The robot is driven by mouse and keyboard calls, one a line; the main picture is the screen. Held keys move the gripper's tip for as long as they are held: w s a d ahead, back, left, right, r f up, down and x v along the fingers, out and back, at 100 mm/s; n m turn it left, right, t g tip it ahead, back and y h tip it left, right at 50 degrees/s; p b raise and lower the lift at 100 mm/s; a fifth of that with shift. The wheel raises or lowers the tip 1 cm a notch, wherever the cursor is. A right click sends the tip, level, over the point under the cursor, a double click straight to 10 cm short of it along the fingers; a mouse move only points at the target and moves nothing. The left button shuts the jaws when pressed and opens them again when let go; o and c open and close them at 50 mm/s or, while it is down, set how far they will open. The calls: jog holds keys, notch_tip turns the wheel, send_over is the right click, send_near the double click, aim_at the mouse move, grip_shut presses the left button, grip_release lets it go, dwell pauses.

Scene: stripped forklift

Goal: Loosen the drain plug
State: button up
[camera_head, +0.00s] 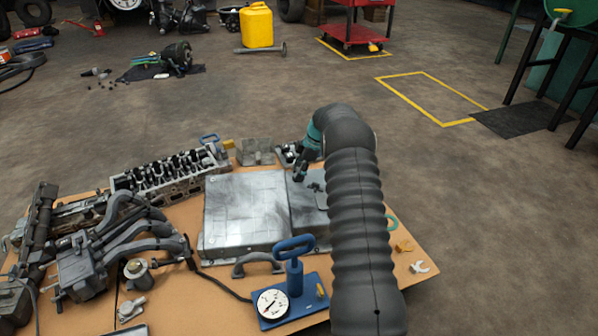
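A large grey metal pan-like part (245,210) lies on the board in the middle of the view. It has a second, narrower section on its right, partly behind my arm. My black gripper (299,178) points down at the far end of that right section. It is small in this view, and I cannot tell whether it touches the metal or how its fingers stand. I cannot make out a drain plug; it may be hidden by my gripper or arm, or too small to see.
The tan board (180,285) also bears a cylinder head (175,175), an intake manifold with hoses (110,240), and a blue pump with gauge (290,295). Small parts lie behind the pan. My sleeved arm covers the board's right side. Open floor (440,180) lies beyond.

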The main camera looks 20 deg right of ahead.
jog(key=shift+r, duration=0.15)
jog(key=shift+r+p, duration=0.8)
jog(key=shift+r, duration=1.35)
jog(key=o, duration=0.6)
jog(key=shift+r, duration=0.1)
jog(key=v, duration=1.1)
jog(key=shift+d+r, duration=0.2)
jog(key=shift+r, duration=0.15)
